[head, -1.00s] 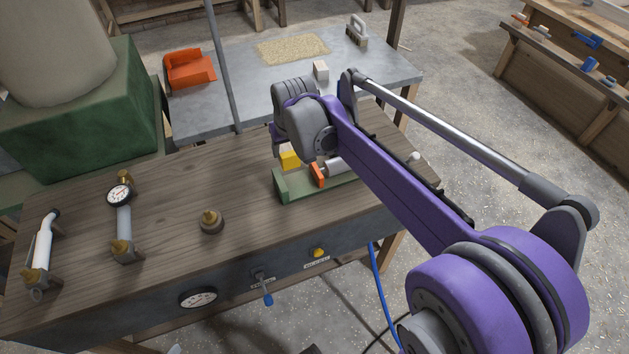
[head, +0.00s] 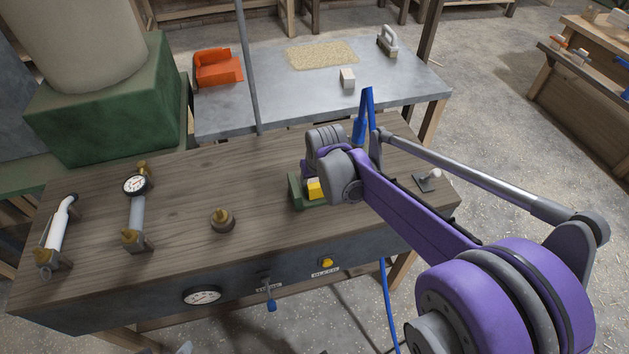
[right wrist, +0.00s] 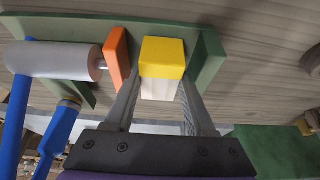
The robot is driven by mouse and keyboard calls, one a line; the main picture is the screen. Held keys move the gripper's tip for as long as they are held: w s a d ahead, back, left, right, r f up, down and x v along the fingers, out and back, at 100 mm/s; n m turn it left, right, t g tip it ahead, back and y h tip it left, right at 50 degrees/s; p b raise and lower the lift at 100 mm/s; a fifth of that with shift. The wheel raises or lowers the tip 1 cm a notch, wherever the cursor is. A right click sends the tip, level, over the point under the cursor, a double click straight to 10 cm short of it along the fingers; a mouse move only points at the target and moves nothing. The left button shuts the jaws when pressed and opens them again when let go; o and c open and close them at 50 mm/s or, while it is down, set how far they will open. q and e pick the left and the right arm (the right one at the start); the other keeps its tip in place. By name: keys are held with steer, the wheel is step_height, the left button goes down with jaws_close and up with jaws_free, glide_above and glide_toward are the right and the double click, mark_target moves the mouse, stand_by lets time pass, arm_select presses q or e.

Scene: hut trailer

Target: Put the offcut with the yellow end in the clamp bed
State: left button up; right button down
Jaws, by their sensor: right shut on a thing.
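The offcut with the yellow end (right wrist: 162,58) is a pale block with a yellow end, held between the two fingers of my right gripper (right wrist: 160,88). The green clamp bed (right wrist: 208,50) is around it in the right wrist view. The offcut lies between the bed's orange jaw (right wrist: 117,55) on the left and its green end wall on the right. I cannot tell whether it touches the bed floor. In the head view the yellow end (head: 315,188) shows at the bed (head: 295,192), while my arm hides the jaw and the fingertips. My left gripper is out of view.
A grey cylinder (right wrist: 60,60) backs the orange jaw, with blue parts beside it. On the wooden bench (head: 180,210) stand a brass fitting (head: 222,219), a gauge (head: 135,185) and a small lever (head: 427,182). A metal table (head: 290,90) is behind.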

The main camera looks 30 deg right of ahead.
steer(key=shift+f, duration=0.3)
steer(key=shift+f, duration=0.15)
steer(key=c, duration=0.5)
jaws_free()
